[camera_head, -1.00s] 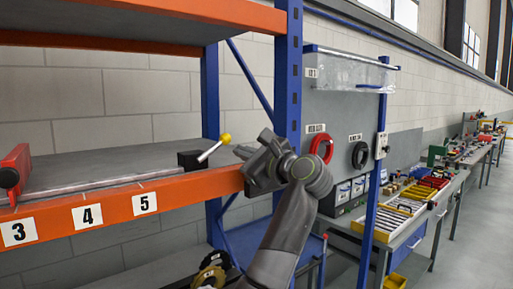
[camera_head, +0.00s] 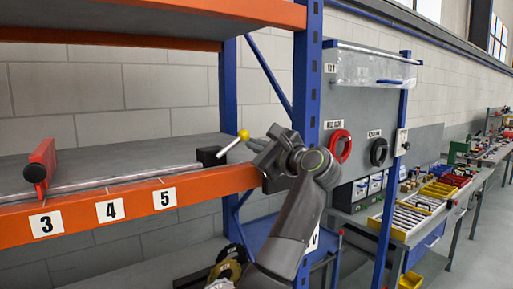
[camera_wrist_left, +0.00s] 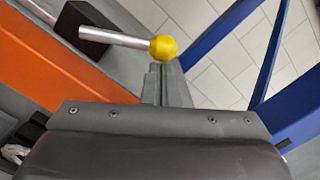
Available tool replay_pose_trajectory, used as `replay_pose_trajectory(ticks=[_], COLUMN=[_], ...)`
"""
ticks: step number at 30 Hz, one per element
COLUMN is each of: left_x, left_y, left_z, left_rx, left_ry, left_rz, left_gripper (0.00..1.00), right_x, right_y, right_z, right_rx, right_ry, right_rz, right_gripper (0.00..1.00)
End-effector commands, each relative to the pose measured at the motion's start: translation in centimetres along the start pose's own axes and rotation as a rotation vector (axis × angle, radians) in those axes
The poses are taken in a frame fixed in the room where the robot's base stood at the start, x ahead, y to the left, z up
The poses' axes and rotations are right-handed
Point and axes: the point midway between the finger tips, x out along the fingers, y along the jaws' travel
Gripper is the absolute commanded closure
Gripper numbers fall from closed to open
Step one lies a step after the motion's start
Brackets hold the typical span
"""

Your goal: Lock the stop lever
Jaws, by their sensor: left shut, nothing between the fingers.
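The stop lever (camera_head: 231,147) is a silver rod with a yellow ball knob (camera_head: 243,135). It rises slanting to the right from a black block (camera_head: 209,156) at the right end of the shelf rail. My left gripper (camera_head: 253,143) is just right of the knob, its fingers pointing at it. In the left wrist view the lever rod (camera_wrist_left: 125,39) comes in from the upper left. Its yellow knob (camera_wrist_left: 163,47) lies right at the tips of my shut, empty fingers (camera_wrist_left: 165,75); I cannot tell whether they touch. My right gripper is not in view.
An orange beam (camera_head: 90,212) with labels 3, 4 and 5 runs along the shelf front. A red carrier piece (camera_head: 42,168) stands on the rail at left. A blue post (camera_head: 308,80) rises close behind my left gripper. A workbench (camera_head: 420,215) with trays is at right.

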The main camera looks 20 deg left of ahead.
Motion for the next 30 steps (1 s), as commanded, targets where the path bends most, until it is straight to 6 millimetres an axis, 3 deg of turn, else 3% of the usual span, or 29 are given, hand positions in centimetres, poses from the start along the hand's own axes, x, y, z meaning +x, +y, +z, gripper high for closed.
replay_pose_trajectory(ticks=[14, 30], left_x=[0.1, 0.5], left_y=[-0.5, -0.6], left_z=[1.2, 5.5], left_rx=[-0.124, -0.598], left_ry=[-0.002, -0.002], left_rz=[0.009, 0.051], left_gripper=[1.00, 1.00], right_x=[0.0, -0.1], right_y=[-0.1, -0.5], right_z=[-0.1, -0.1], right_rx=[0.000, 0.002], right_ry=[0.001, 0.000], right_rz=[-0.001, -0.006], right_gripper=[1.00, 1.00])
